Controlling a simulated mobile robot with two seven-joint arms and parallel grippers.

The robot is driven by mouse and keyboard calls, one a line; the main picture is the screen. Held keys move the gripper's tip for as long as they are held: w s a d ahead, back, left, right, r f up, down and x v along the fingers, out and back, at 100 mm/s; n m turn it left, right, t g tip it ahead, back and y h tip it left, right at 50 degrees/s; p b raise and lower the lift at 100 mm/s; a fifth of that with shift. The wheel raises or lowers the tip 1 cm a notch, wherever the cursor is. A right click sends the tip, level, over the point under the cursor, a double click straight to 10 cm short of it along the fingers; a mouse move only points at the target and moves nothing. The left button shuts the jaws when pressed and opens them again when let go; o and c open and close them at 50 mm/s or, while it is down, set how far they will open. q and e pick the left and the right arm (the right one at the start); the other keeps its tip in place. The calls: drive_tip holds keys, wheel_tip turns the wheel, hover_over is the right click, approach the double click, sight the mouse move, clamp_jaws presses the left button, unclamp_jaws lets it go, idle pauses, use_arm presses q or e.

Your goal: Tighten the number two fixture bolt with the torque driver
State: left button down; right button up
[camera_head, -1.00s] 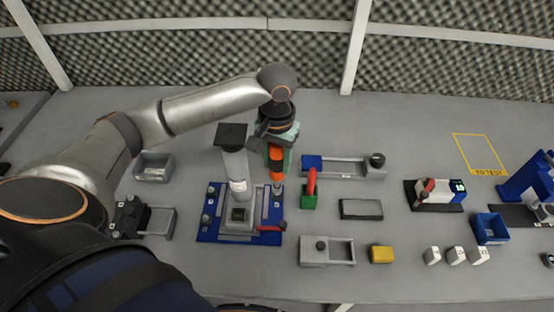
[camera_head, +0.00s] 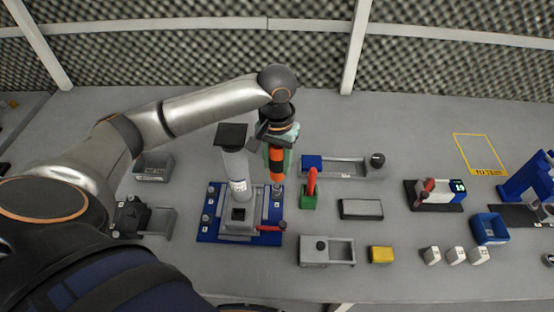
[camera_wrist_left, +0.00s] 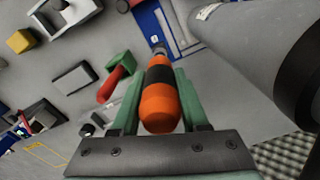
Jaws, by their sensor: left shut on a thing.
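My left gripper (camera_head: 276,150) is shut on the orange and black torque driver (camera_head: 277,158) and holds it upright, tip down. In the left wrist view the driver (camera_wrist_left: 160,100) sits between the green fingers (camera_wrist_left: 158,112). The blue fixture plate (camera_head: 209,229) carries a grey block and several bolts near its edges. The driver's tip is at the plate's far right corner, over or on a bolt there; I cannot tell whether they touch. The number labels are too small to read surely. My right gripper is not in view.
A tall grey column (camera_head: 236,170) with a black top stands close left of the driver. A green holder with a red handle (camera_head: 311,188), a grey slide unit (camera_head: 345,168) and a dark grey pad (camera_head: 361,209) lie to the right. A small digital display (camera_head: 456,187) is further right.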

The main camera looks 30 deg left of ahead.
sight(277, 152)
use_arm(q)
drive_tip(key=shift+f, duration=0.75)
idle(1.7)
drive_tip(key=shift+r, duration=2.5)
